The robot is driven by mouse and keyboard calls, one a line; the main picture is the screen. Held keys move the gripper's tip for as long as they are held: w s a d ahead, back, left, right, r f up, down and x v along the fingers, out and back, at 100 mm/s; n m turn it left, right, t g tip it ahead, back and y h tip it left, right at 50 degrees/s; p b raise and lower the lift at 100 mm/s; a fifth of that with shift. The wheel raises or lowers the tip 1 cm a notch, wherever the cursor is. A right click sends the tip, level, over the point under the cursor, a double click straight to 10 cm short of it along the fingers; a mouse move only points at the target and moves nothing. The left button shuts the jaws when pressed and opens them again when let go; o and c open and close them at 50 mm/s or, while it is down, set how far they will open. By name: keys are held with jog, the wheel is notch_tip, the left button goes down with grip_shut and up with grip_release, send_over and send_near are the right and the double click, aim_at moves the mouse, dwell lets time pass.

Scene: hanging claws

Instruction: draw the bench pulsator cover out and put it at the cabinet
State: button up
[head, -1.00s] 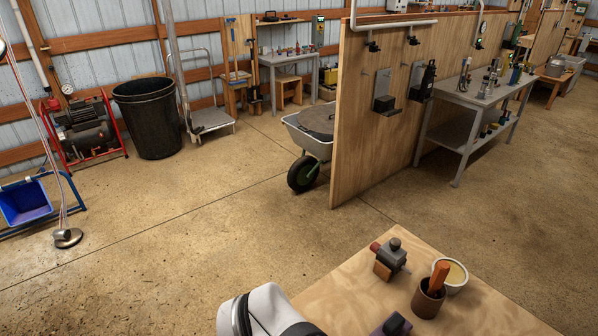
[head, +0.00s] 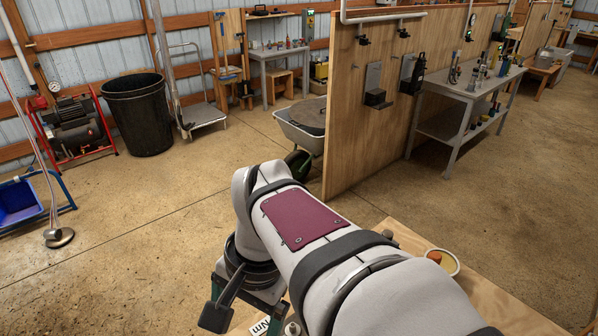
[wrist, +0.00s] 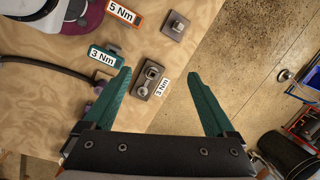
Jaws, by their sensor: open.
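My gripper (wrist: 158,74) is open, its two teal fingers spread over the edge of the plywood bench (wrist: 60,70) in the wrist view. Between the fingertips, apparently below them, lies a small brown plate with round metal fittings (wrist: 148,80), a "3 Nm" label beside it. A teal piece with another "3 Nm" label (wrist: 102,56) lies left of it. A square plate with a metal nut (wrist: 175,25) lies farther up. I cannot tell which piece is the pulsator cover. No cabinet can be made out. In the head view my arm hides much of the bench.
A "5 Nm" label (wrist: 124,12) and a dark hose (wrist: 45,65) lie on the bench. A cream cup (head: 444,262) stands on it. Beyond are a plywood partition (head: 345,130), a wheelbarrow (head: 300,135), a grey table (head: 465,95) and a black bin (head: 138,115). Open floor lies left.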

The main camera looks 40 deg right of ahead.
jog(key=w+d+r+m+t, duration=0.1)
jog(key=w+d+m, duration=0.5)
jog(key=d, duration=0.3)
jog(key=m+t+h, duration=0.2)
jog(key=m+t, duration=0.1)
jog(key=m, duration=1.4)
send_over(388, 233)
jog(key=s, duration=0.6)
notch_tip(388, 233, down, 5)
jog(key=x, duration=1.5)
jog(key=shift+s+d+f, duration=0.1)
jog(key=shift+d+f, duration=0.05)
jog(key=shift+f, duration=0.05)
jog(key=shift+c, duration=0.2)
grip_shut()
jog(key=shift+r, duration=0.65)
